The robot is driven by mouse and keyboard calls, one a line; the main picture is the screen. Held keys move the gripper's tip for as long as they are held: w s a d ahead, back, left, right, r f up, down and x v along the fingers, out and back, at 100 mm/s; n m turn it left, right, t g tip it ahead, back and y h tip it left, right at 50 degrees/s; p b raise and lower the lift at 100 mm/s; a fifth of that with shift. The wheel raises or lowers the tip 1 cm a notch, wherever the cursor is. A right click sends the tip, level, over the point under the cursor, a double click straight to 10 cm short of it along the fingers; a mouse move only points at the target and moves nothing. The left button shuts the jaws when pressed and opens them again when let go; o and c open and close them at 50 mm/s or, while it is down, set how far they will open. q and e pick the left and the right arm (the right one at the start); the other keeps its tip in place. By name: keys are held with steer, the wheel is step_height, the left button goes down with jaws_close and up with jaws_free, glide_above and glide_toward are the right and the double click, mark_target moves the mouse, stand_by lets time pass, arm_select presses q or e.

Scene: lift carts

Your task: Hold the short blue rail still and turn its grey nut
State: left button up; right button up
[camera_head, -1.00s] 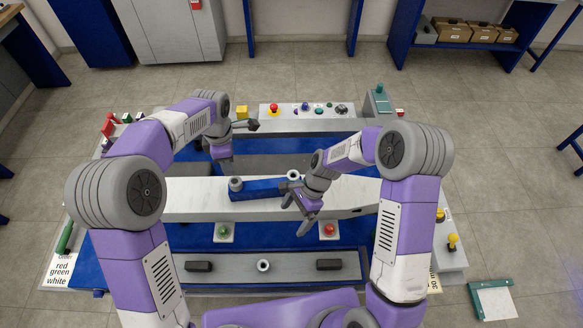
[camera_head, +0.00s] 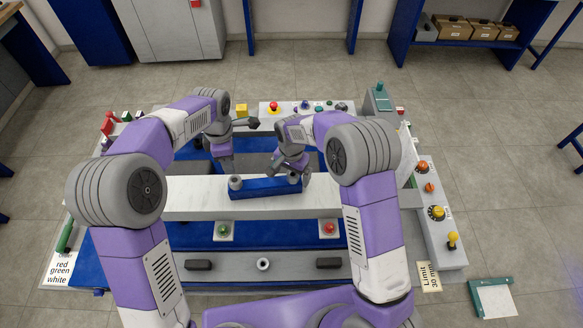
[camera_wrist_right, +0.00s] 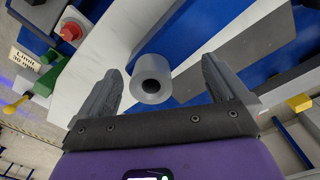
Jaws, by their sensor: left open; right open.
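The short blue rail (camera_head: 262,190) lies across the white beam (camera_head: 190,200) in the head view. A grey nut (camera_head: 235,183) stands at its left end, and another grey nut (camera_head: 294,178) at its right end. My right gripper (camera_head: 288,172) is over the right end of the rail, open. In the right wrist view, a round grey nut (camera_wrist_right: 152,78) with a dark hole sits between its spread fingers, apart from both. My left gripper (camera_head: 240,146) is open and empty, behind the rail's left end, not visibly touching it.
Red and green buttons (camera_head: 329,229) sit in front of the beam. A panel with orange and yellow knobs (camera_head: 437,212) stands at the right. Controls including a yellow block (camera_head: 241,111) line the back. The beam's left part is clear.

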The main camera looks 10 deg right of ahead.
steer(key=shift+f, duration=1.9)
steer(key=c, duration=0.6)
steer(key=c, duration=1.1)
steer(key=shift+o, duration=0.2)
